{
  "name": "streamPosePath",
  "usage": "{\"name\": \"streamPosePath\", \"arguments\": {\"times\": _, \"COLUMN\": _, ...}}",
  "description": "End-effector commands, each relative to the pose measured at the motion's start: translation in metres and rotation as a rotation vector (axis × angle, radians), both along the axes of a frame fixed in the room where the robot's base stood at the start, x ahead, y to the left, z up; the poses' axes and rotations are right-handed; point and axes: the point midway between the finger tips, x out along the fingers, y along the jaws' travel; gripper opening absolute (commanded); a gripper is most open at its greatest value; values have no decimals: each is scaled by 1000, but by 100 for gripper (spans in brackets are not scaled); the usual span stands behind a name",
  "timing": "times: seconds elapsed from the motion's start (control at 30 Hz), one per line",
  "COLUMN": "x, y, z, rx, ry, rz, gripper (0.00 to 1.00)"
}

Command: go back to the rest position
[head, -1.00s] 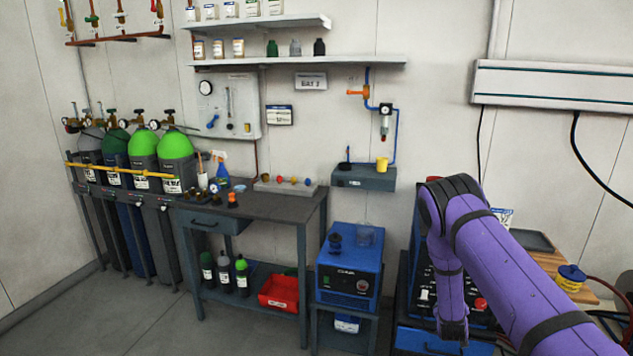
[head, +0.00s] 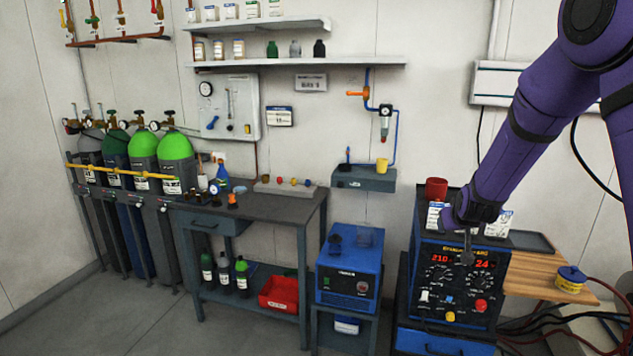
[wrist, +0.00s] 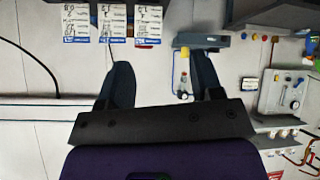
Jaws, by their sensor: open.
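My gripper (head: 466,252) hangs in front of the blue welding machine (head: 455,285), near its upper front panel; I cannot tell in the head view whether it touches the panel. My purple arm comes down to it from the upper right. In the wrist view, which is upside down, my gripper (wrist: 162,68) shows two dark fingers spread apart with nothing between them. White labelled packets (wrist: 112,22) show beyond the fingers; packets (head: 498,223) also show on top of the welding machine, partly hidden by my arm.
A red mug (head: 436,188) stands on the welding machine. To its right are a wooden board (head: 535,275) and a yellow-and-blue spool (head: 570,279). A blue box (head: 349,270) stands left of the machine. Further left are a dark workbench (head: 275,208) and gas cylinders (head: 175,160). Floor at lower left is clear.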

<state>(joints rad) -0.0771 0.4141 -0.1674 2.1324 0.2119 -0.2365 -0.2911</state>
Motion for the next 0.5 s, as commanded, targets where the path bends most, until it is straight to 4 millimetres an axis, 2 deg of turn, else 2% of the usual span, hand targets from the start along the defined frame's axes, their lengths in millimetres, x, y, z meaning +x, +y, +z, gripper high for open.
{"name": "streamPosePath", "arguments": {"times": 0.03, "x": -10, "y": 4, "z": 19, "rx": 21, "ry": 3, "rz": 3, "gripper": 60}}
{"name": "streamPosePath", "arguments": {"times": 0.1, "x": -26, "y": 9, "z": 38, "rx": 47, "ry": 20, "rz": 8, "gripper": 60}}
{"name": "streamPosePath", "arguments": {"times": 0.27, "x": -64, "y": 20, "z": 79, "rx": 100, "ry": 59, "rz": 22, "gripper": 60}}
{"name": "streamPosePath", "arguments": {"times": 0.5, "x": -132, "y": 35, "z": 130, "rx": 158, "ry": 119, "rz": 43, "gripper": 60}}
